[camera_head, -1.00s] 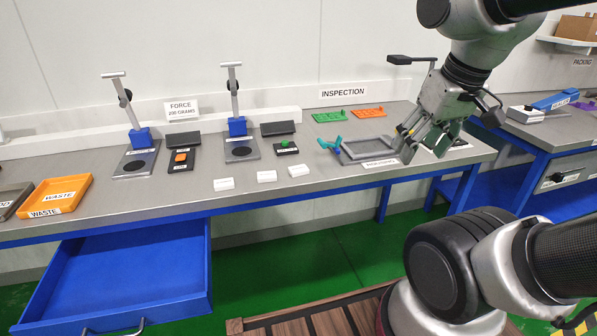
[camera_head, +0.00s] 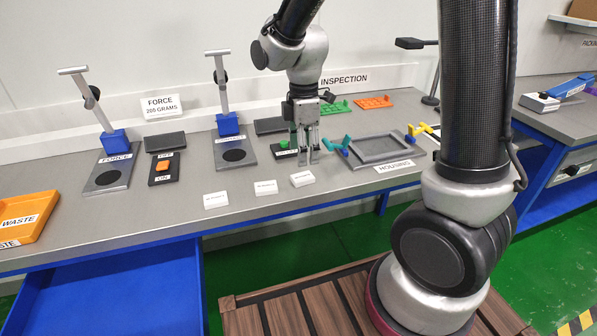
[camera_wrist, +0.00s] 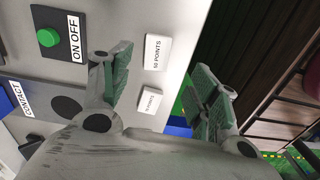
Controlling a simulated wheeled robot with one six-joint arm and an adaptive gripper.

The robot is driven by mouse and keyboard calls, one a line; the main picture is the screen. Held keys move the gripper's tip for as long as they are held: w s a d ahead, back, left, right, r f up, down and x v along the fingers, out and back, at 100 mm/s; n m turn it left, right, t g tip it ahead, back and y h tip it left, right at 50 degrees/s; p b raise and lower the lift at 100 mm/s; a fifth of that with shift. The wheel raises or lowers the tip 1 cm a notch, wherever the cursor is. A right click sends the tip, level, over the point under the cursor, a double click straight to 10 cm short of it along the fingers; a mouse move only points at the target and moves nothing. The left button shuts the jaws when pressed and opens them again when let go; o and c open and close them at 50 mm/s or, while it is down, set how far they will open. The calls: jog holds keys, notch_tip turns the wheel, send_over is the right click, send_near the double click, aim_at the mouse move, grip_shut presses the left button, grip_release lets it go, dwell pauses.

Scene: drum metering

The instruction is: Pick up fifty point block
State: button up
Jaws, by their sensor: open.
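The fifty point block is a small white block labelled "50 POINTS" (camera_wrist: 155,53); in the head view it appears to be the rightmost white block (camera_head: 302,179) of a row of three near the bench's front edge. My gripper (camera_head: 307,160) points down above the bench, just behind this block. In the wrist view my gripper (camera_wrist: 165,85) has its two green-padded fingers spread apart with nothing held. The block shows in the gap between them, toward the top of the picture, apart from both fingers.
Two more white blocks, the middle one (camera_head: 265,188) and the left one (camera_head: 216,200), lie to the left. A green-button switch box (camera_head: 285,151) stands close to my gripper. A grey housing tray (camera_head: 378,149) and a teal part (camera_head: 340,147) are to the right.

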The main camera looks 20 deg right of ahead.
aim_at(303, 176)
jog(key=shift+w+a+n, duration=0.1)
jog(key=shift+w+n, duration=0.05)
jog(key=shift+n, duration=0.65)
jog(key=shift+f, duration=0.4)
notch_tip(303, 176, down, 7)
jog(key=c, duration=1)
